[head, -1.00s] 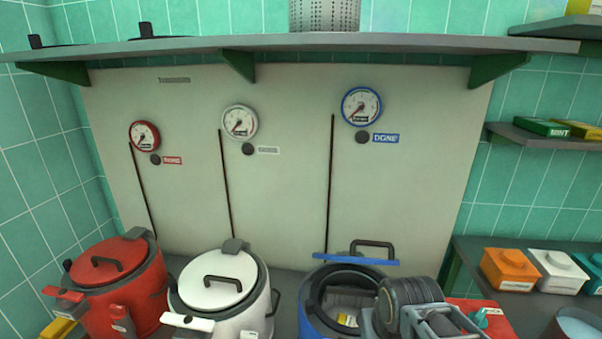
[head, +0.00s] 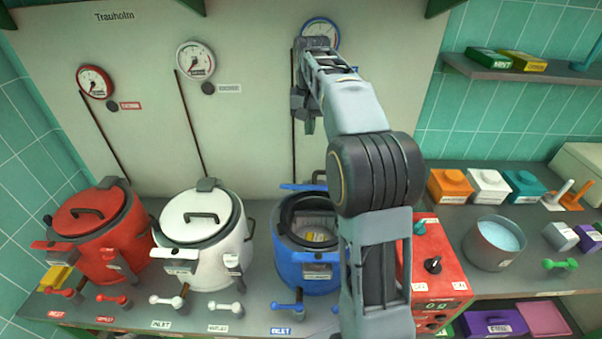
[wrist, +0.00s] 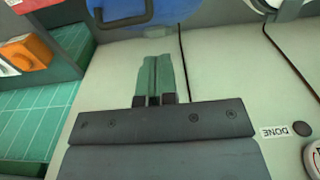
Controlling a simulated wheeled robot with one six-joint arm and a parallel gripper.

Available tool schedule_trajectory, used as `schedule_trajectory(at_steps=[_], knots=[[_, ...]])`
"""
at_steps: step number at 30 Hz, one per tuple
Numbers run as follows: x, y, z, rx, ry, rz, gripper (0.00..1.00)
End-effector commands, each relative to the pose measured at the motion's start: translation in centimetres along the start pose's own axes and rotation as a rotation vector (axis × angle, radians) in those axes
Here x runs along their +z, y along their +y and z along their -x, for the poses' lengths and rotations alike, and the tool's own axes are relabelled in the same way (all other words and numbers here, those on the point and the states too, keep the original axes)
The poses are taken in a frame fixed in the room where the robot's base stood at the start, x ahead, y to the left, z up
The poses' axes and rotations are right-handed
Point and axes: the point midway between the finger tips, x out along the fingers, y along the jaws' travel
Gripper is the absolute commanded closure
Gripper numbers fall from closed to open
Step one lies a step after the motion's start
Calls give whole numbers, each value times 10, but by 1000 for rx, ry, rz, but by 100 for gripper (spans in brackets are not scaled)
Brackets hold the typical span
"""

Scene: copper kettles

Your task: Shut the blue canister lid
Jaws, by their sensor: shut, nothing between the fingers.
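The blue canister (head: 292,262) stands at the right of the row of canisters, with its dark rim and open mouth showing. Its blue lid (head: 298,187) is raised at the back of the mouth, seen nearly edge-on and partly hidden by my arm. In the wrist view the blue lid (wrist: 172,10) shows at the top edge with its dark handle (wrist: 121,22). My gripper (head: 305,122) is up in front of the wall panel, above and behind the open mouth. Its fingers (wrist: 153,75) are together and empty, apart from the lid in the wrist view.
A white canister (head: 205,250) and a red canister (head: 110,250), both lidded, stand to the left. A red control box (head: 440,260) stands close on the right. Small valve handles line the counter's front. The wall panel with gauges is close behind my gripper.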

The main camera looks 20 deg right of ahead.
Motion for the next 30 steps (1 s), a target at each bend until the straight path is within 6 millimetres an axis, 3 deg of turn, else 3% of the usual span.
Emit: schedule_trajectory(at_steps=[8, 21, 30], knots=[[10, 1, -25, 9, -46, -21, 100], [15, 0, -103, 9, -44, -18, 100], [36, 0, -124, 8, -43, -18, 100]])
